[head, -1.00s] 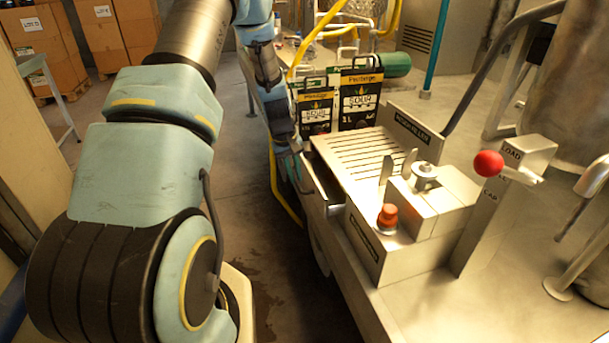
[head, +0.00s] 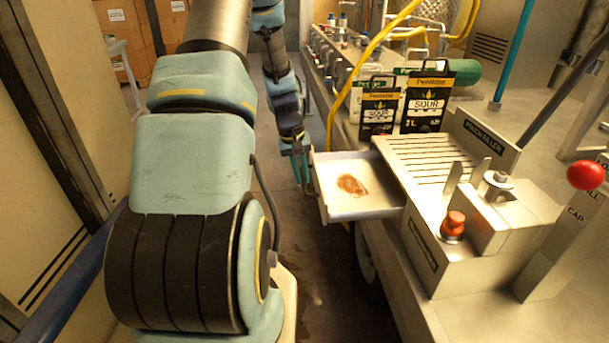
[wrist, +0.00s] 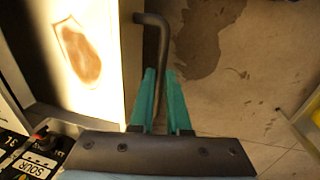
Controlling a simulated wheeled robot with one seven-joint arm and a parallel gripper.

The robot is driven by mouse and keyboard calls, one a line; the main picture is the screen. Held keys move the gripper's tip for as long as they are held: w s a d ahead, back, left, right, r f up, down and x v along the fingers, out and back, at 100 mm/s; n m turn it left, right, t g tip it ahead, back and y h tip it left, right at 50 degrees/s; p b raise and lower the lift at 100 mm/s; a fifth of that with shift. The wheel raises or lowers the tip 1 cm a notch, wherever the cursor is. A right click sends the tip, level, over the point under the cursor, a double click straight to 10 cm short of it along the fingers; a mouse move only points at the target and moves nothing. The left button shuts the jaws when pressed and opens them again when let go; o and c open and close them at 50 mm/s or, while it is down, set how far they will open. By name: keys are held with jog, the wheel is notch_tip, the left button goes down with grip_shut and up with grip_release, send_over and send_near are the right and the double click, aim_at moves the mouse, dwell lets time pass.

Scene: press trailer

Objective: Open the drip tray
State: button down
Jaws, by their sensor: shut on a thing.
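The drip tray (head: 374,205) is a shallow white tray with a brown stain, drawn out to the left from under the slotted grate (head: 432,158) of the pouch filler. In the wrist view the tray (wrist: 105,30) shows at the left, with its bright front wall beside my fingers. A dark bent bar handle (wrist: 163,45) stands off that front wall. My gripper (head: 302,165), with teal fingers, is at the tray's outer end. In the wrist view my gripper (wrist: 166,82) is shut on the handle, whose lower part runs between the fingers.
Black and white sour pouches (head: 425,105) stand behind the grate. A red button (head: 453,224) and a red-knobbed lever (head: 585,175) are at the front right. The floor (head: 305,270) left of the trailer is open, with dark wet stains. A yellow hose (head: 365,60) runs behind the pouches.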

jog(key=c, duration=0.9)
grip_release()
jog(key=shift+r, duration=0.1)
jog(key=r, duration=0.3)
jog(key=a+r+b, duration=0.1)
jog(key=r, duration=0.3)
jog(key=a+r+b, duration=0.1)
jog(key=r, duration=0.2)
jog(key=shift+s+r, duration=0.1)
jog(key=shift+r, duration=0.15)
jog(key=s+r+m, duration=0.1)
jog(key=s, duration=0.5)
jog(key=s+a+r+m+y, duration=0.1)
jog(key=s, duration=0.5)
jog(key=s+a+r+t+y, duration=0.1)
jog(key=s, duration=0.6)
jog(key=shift+a+m, duration=0.2)
jog(key=shift+m, duration=0.2)
